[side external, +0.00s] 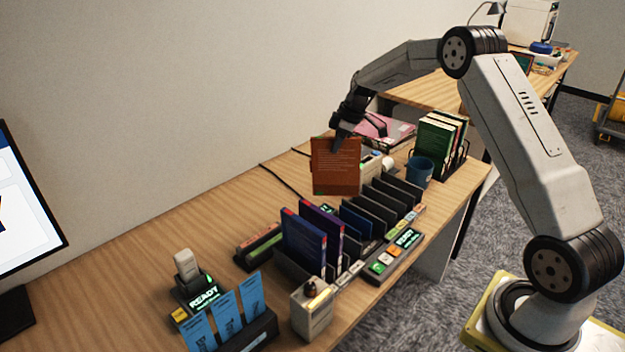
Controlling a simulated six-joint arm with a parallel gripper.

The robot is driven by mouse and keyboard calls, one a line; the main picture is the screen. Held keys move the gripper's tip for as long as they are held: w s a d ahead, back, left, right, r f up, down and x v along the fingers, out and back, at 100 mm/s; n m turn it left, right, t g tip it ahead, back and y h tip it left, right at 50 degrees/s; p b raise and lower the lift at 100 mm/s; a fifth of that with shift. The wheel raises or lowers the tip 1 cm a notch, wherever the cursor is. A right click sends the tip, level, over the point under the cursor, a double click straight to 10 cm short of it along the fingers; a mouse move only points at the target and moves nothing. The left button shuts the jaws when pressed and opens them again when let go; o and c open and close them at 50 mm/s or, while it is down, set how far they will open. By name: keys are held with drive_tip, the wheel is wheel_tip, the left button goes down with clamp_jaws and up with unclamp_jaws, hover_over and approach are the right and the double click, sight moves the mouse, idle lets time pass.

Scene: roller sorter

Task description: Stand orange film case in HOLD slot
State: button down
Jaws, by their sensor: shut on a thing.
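The orange film case (336,168) is a flat, brown-orange case with lines of small print. My gripper (341,140) is shut on its top edge and holds it upright, behind and above the slotted sorter. The sorter (366,217) is a row of dark dividers in the middle of the desk. A blue case and a purple case (322,233) stand in its near-left slots, and the slots toward the far right look empty. The small slot labels are too small to read, so I cannot tell which slot is HOLD.
A blue mug (420,171) and a rack of green books (440,140) stand at the far right.

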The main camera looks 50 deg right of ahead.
drive_tip(key=s+d+r+m+t+h, duration=0.1)
drive_tip(key=s+d+m+h, duration=0.1)
drive_tip(key=s+d+m, duration=0.5)
drive_tip(key=s+d, duration=0.2)
drive_tip(key=d, duration=0.2)
drive_tip(key=shift+r+m, duration=0.2)
drive_tip(key=shift+m, duration=0.2)
drive_tip(key=shift+s+f, duration=0.1)
wheel_tip(320, 180, down, 10)
drive_tip(key=shift+r, duration=0.25)
drive_tip(key=shift+f, duration=0.6)
idle(0.9)
drive_tip(key=c, duration=0.5)
unclamp_jaws()
drive_tip(key=shift+c, duration=0.2)
drive_tip(key=v, duration=0.7)
drive_tip(key=shift+s+r, duration=0.25)
drive_tip(key=shift+r, duration=0.1)
